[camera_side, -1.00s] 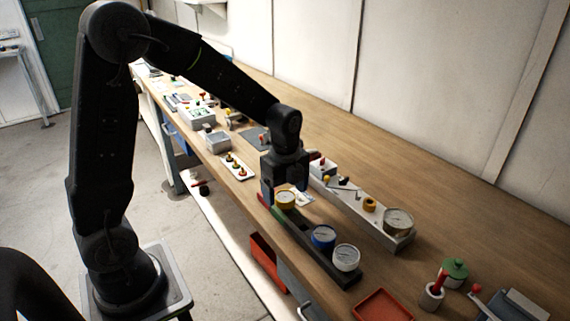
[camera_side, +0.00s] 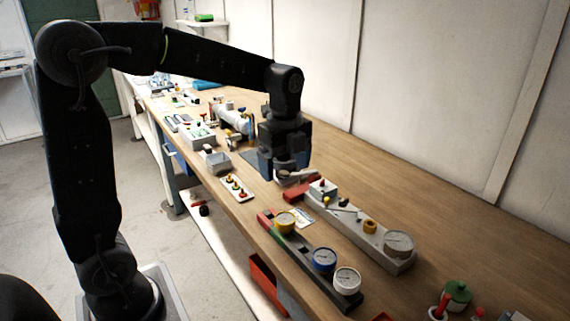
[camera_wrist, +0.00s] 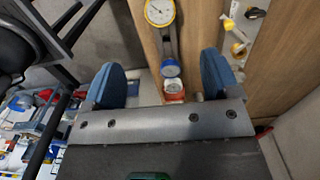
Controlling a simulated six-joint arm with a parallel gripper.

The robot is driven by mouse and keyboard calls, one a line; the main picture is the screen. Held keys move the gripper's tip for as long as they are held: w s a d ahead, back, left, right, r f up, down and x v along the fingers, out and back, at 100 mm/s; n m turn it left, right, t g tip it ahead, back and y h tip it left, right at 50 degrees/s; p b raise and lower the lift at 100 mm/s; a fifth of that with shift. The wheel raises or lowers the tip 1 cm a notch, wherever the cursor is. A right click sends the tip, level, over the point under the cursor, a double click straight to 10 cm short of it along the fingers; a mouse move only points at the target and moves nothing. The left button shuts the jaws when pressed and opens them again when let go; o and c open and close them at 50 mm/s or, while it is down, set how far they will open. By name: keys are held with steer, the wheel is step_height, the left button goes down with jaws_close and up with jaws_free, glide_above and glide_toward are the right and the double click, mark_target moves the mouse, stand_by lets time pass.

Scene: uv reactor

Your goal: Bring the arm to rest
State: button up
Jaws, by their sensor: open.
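My gripper (camera_side: 286,178) hangs above the bench, behind the dark gauge rack, with nothing seen held in it. In the wrist view my gripper (camera_wrist: 166,80) shows two blue fingers spread wide apart, with empty space between them. The upper arm leans back and the forearm reaches out nearly level, sloping slightly down to the right.
A grey rack (camera_side: 345,221) with a large gauge (camera_side: 399,242) lies to the right. A small white tray with knobs (camera_side: 237,188) and a grey open box (camera_side: 217,162) lie left of the gripper. The bench top (camera_side: 440,205) at right is largely clear.

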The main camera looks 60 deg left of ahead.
steer(key=s+d+n+t, duration=0.2)
steer(key=s+n, duration=0.6)
steer(key=n, duration=0.1)
steer(key=s+d+r+n+t, duration=0.1)
steer(key=s+d+n+t, duration=0.2)
steer(key=s+n, duration=0.5)
steer(key=shift+d+r+n+t, duration=0.2)
steer(key=shift+n+t, duration=0.1)
steer(key=shift+n, duration=0.2)
